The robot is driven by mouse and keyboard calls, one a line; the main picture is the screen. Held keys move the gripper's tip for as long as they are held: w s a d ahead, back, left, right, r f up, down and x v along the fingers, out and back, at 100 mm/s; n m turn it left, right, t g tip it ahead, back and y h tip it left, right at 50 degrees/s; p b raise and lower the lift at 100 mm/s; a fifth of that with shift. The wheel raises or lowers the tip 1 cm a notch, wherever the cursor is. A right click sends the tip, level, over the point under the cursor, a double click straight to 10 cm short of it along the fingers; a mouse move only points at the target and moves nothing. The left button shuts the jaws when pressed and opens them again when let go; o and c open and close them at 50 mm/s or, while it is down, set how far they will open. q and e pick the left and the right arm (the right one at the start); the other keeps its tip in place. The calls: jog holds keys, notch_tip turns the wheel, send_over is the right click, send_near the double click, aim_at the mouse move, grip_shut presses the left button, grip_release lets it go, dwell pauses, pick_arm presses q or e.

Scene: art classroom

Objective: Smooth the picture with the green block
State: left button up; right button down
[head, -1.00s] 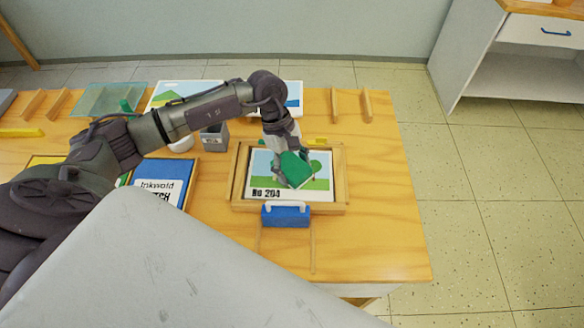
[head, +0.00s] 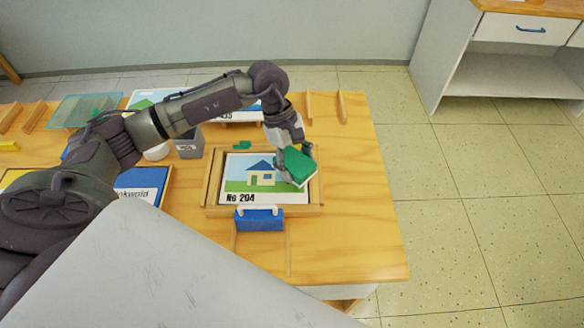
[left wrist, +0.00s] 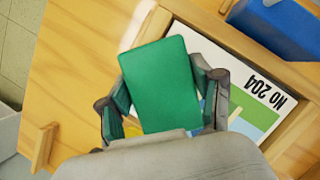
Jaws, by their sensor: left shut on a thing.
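The picture (head: 240,188), marked "No 204", shows a house on green ground and lies in a wooden frame (head: 212,207) on the table. My left gripper (head: 290,165) is shut on the green block (head: 300,164), over the picture's right edge. In the left wrist view the green block (left wrist: 160,85) sits between the fingers and covers part of the picture (left wrist: 262,95). I cannot tell whether the block touches the picture. My right gripper is not in view.
A blue block with a white handle (head: 260,221) sits at the frame's front edge. A grey box (head: 188,146) stands behind the frame on the left. A blue-edged sign (head: 140,186) lies to the left. The table (head: 365,225) is clear to the right.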

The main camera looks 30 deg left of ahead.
pick_arm(q)
jog(key=shift+r+p, duration=0.3)
jog(key=shift+r, duration=0.65)
jog(key=shift+p+v, duration=0.3)
jog(key=shift+v, duration=0.45)
jog(key=shift+s+r+p, duration=0.2)
jog(key=shift+r+p, duration=0.1)
jog(key=shift+r, duration=0.55)
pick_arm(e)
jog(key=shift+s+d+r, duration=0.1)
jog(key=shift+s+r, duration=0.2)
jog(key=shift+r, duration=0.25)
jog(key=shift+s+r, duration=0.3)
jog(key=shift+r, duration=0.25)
